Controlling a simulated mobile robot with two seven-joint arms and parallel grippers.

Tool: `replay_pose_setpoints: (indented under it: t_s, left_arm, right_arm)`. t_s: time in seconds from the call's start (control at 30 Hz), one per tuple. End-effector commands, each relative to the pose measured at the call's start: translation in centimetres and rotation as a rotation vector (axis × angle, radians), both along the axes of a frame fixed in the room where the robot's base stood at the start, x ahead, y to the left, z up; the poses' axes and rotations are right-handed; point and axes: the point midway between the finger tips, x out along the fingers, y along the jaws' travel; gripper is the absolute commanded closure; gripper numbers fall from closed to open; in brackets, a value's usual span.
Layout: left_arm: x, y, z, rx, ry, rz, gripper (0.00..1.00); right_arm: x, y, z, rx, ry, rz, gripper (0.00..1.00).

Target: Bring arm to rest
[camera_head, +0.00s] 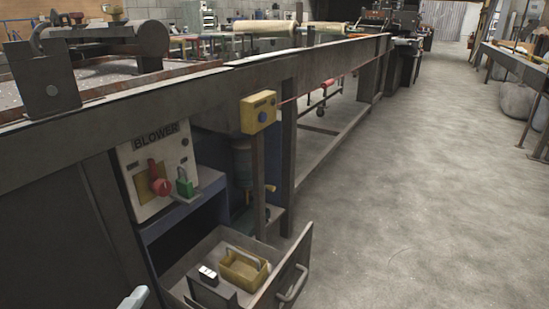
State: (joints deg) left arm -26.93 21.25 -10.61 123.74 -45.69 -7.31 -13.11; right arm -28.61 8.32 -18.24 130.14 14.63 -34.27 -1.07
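A small pale grey piece (134,298) pokes in at the bottom left edge. It looks like part of my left arm, but no fingers can be made out on it. My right arm and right gripper do not show. The blower panel (158,170) has a red switch (160,180) and a green padlock (184,183). Below it, an open drawer (296,258) holds a yellow box (242,272) with a handle and a small black and white item (208,273).
A long metal bench (235,85) runs away from the left. The drawer juts out over the floor. The concrete floor (420,180) to the right is clear, with another table (515,65) at the far right.

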Motion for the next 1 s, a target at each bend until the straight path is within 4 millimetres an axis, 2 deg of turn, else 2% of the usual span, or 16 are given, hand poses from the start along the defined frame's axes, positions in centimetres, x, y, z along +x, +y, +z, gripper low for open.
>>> replay_pose_setpoints:
  t_s: [0.1, 0.27, 0.43, 0.6, 0.7, 1.0]
  left_arm:
    - [-0.4, -0.9, -0.9, -0.29, 0.135, 0.06, 0.15]
    - [-1.3, -3.0, -2.5, -0.659, 0.343, 0.112, 0.15]
    - [-2.9, -6.7, -3.8, -1.008, 0.583, 0.128, 0.15]
    - [-5.0, -11.1, -3.8, -1.302, 0.826, 0.105, 0.15]
    - [-5.1, -10.5, -1.6, -1.293, 0.83, 0.135, 0.15]
    - [-5.6, -8.1, 2.0, -1.241, 0.81, 0.228, 0.15]
  right_arm:
    - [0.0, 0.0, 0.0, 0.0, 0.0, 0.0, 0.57]
    - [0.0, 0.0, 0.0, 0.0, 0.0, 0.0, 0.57]
    - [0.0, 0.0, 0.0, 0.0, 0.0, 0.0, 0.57]
    - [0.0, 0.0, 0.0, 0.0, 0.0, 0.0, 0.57]
    - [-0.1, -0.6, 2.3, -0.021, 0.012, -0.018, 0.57]
    - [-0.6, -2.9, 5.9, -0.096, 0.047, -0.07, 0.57]
